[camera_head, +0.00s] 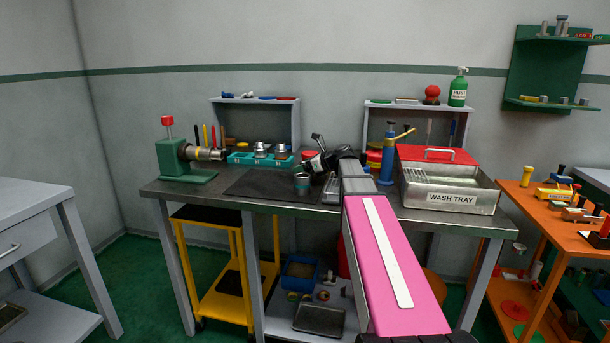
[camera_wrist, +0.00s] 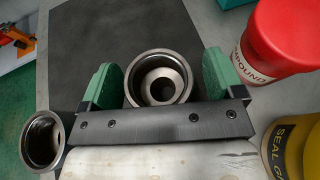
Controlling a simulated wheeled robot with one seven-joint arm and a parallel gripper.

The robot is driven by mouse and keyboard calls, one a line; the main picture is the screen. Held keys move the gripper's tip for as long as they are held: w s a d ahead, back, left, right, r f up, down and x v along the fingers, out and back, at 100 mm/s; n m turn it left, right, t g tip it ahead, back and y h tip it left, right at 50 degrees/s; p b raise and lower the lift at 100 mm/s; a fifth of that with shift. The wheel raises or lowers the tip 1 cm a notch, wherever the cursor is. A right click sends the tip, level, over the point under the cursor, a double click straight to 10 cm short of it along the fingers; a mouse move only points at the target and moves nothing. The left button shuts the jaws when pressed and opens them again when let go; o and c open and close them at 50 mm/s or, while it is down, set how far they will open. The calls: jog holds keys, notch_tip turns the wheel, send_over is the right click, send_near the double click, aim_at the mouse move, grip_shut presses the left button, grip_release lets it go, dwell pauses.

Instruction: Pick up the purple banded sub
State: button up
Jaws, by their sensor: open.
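I cannot make out a purple band in either view. In the wrist view, a hollow steel sub (camera_wrist: 133,92) with a stepped bore stands between the two green fingertips of my gripper (camera_wrist: 160,80), which is open around it. A second hollow steel sub (camera_wrist: 42,140) stands at the lower left, outside the jaws. The sides of both are mostly hidden from above. In the head view, a grey sub (camera_head: 302,183) with a teal-looking band stands on the dark mat (camera_head: 262,184). My gripper (camera_head: 320,162) is beside it, partly hidden by my arm.
A red compound tin (camera_wrist: 285,35) and a yellow seal tin (camera_wrist: 290,145) are close on the right in the wrist view. The mat's left part is clear.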

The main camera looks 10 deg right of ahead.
jog(key=c, duration=1.2)
jog(key=shift+o, duration=0.2)
jog(key=shift+r, duration=0.15)
notch_tip(320, 180, up, 4)
jog(key=shift+f, duration=0.25)
jog(key=s+a+r, duration=0.7)
jog(key=s+a, duration=0.1)
jog(key=shift+a, duration=0.2)
